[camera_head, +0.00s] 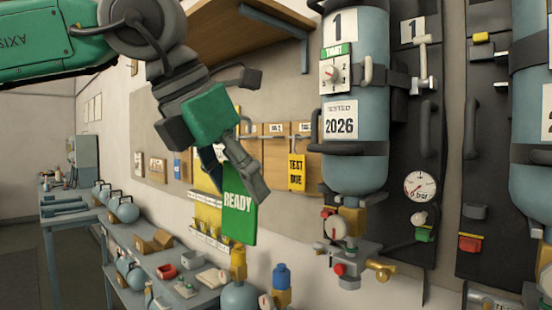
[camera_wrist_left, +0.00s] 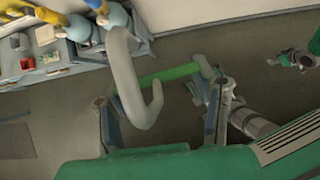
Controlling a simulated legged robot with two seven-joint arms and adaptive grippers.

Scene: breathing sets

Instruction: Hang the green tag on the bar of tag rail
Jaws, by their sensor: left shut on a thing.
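The green tag (camera_head: 238,215), marked READY, hangs upright below my left gripper (camera_head: 238,186). The gripper is shut on its upper part, and its fingers hide some of the tag. In the left wrist view the tag (camera_wrist_left: 168,75) shows nearly edge-on as a green strip between the fingers. A large grey hook (camera_wrist_left: 133,85) stands in front of it there; I cannot tell what it joins. The tag rail (camera_head: 275,130) is a wooden board on the wall with a thin bar. The gripper partly covers its left end. Contact between tag and bar is not visible. My right gripper is out of view.
A yellow TEST DUE tag (camera_head: 297,173) hangs at the rail, right of the green tag. A blue cylinder (camera_head: 356,165) with valves stands close on the right. A wooden shelf (camera_head: 235,30) juts out above. A bench (camera_head: 165,262) with items lies below.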

